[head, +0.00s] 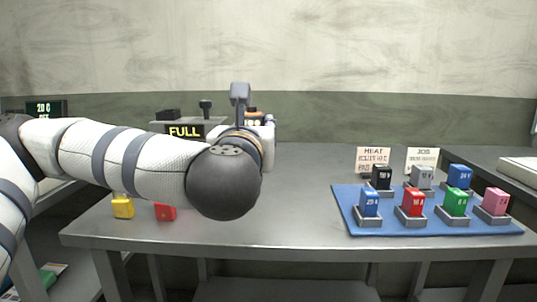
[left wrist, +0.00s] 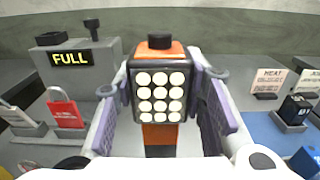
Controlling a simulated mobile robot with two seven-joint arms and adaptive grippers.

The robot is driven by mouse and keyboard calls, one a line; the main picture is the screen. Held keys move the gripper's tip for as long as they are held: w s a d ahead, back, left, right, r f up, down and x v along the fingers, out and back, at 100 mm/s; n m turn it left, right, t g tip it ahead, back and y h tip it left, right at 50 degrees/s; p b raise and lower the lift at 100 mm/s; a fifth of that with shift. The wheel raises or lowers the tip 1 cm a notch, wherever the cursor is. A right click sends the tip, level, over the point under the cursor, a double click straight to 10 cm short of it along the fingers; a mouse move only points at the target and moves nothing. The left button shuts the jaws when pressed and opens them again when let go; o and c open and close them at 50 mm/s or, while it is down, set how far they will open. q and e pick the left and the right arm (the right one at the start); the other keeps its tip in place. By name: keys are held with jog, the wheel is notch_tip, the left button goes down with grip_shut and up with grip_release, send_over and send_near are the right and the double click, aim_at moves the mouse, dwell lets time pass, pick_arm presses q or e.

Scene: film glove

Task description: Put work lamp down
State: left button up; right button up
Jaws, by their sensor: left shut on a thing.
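The work lamp (left wrist: 158,92) is orange with a black front holding a grid of round white lights and a black knob on top. It is upright between the purple-padded fingers of my left gripper (left wrist: 163,105), which is shut on it. In the head view my left arm hides most of the gripper and the lamp; only a little orange (head: 252,114) shows above the wrist. Whether the lamp's base touches the table (head: 310,180) cannot be told. My right gripper is not in view.
Yellow (head: 122,208) and red (head: 165,212) padlock-like tags sit at the front left. A blue mat (head: 346,205) with several coloured blocks lies right. The table's middle is clear.

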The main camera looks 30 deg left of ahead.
pick_arm(q)
jog(key=w+f, duration=0.3)
jog(key=f, duration=0.4)
jog(key=shift+w+f+b, duration=0.15)
jog(key=shift+w+b, duration=0.05)
jog(key=shift+b, duration=0.25)
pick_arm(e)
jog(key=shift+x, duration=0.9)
pick_arm(q)
jog(key=shift+f, duration=0.1)
jog(key=o, duration=1.3)
jog(key=shift+f, duration=0.1)
jog(key=shift+c, duration=0.2)
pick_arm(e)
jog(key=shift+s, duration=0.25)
